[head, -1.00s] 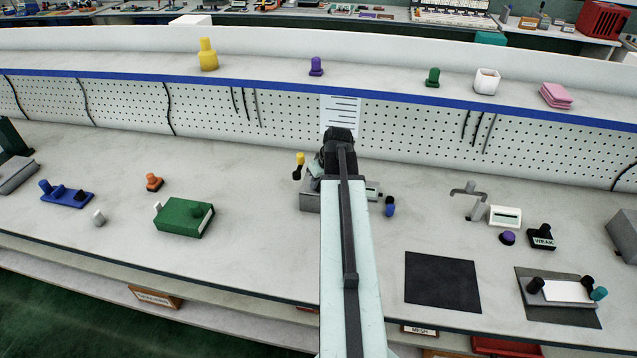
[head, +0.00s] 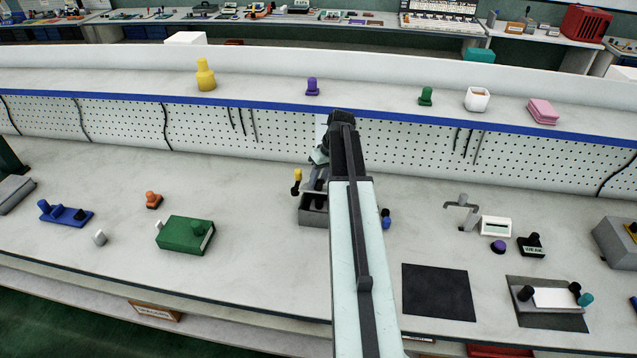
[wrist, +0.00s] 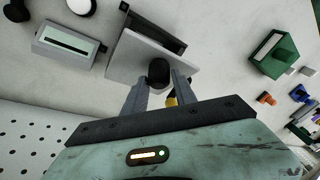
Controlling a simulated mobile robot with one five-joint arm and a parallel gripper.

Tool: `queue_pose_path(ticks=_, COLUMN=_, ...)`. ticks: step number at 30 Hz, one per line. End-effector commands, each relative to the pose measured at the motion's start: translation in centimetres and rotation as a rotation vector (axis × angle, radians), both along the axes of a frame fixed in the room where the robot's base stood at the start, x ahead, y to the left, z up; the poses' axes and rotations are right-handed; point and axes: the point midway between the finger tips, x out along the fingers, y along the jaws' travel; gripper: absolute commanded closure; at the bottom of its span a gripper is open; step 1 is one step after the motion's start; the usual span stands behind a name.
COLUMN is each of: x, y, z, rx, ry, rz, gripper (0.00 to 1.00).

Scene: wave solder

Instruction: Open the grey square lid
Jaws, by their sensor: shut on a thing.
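The grey square lid (wrist: 124,60) shows in the wrist view as a pale plate with a black knob (wrist: 158,72). My gripper (wrist: 159,82) is shut on this knob, one finger on each side. The grey box (head: 311,217) stands on the bench, and its dark inside shows in the head view. In the wrist view the dark opening of the box (wrist: 156,24) shows beyond the lid's edge. The lid looks tilted up from the box. Whether it still touches the box at one edge, I cannot tell. My arm hides the box's right side in the head view.
A yellow-topped lever (head: 296,181) stands at the box's left, and a blue knob (head: 386,219) lies to the right. A green box (head: 184,236) is further left. A dark mat (head: 438,291) lies front right. The bench left of the box is mostly clear.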

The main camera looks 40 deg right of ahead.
Motion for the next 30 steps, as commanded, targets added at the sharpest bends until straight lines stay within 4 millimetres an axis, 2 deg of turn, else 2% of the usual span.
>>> queue_pose_path(ticks=1, x=0.6, y=-1.1, z=0.6, rx=-0.017, ry=-0.007, rz=-0.005, gripper=1.00)
queue_pose_path(ticks=12, x=2.2, y=-2.8, z=1.5, rx=-0.020, ry=-0.004, rz=-0.002, gripper=1.00)
queue_pose_path(ticks=30, x=2.7, y=-3.6, z=1.7, rx=-0.020, ry=-0.004, rz=-0.003, gripper=1.00)
